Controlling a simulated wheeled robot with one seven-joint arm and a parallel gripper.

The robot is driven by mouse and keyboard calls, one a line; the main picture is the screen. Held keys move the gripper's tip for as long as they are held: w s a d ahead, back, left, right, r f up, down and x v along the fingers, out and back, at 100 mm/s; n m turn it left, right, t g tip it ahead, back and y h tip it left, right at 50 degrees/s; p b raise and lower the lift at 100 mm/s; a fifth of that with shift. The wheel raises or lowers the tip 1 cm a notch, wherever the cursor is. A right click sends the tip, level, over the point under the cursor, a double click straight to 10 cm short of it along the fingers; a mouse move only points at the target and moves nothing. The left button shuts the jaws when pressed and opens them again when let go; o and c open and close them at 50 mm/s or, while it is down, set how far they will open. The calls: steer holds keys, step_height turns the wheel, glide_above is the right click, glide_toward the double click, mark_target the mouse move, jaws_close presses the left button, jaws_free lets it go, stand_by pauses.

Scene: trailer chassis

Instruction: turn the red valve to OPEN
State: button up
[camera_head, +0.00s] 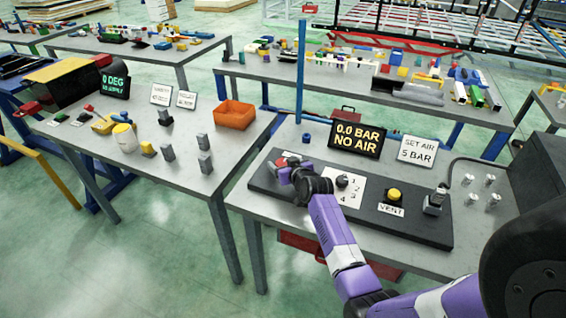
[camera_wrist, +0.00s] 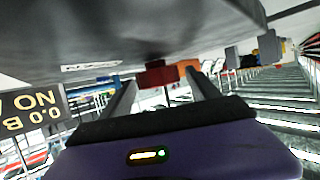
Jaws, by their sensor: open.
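The red valve handle (camera_wrist: 157,74) shows in the wrist view between the fingertips of my gripper (camera_wrist: 163,82), under the dark panel that fills the top of that view. The fingers stand apart on either side of it; I cannot tell whether they touch it. In the head view my gripper (camera_head: 280,169) is low over the left end of the black panel (camera_head: 416,224). There a little red (camera_head: 283,161) shows beside it, and the rest of the valve is hidden. A display (camera_head: 357,138) reads 0.0 BAR NO AIR.
Right of my gripper, the panel carries a dial (camera_head: 343,181) numbered 1 to 4, a yellow VENT button (camera_head: 394,194) and a grey fitting (camera_head: 434,203). A SET AIR 5 BAR sign (camera_head: 417,151) stands behind.

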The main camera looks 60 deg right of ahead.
steer(key=shift+w+d, duration=0.15)
steer(key=c, duration=1.4)
steer(key=shift+o, duration=0.2)
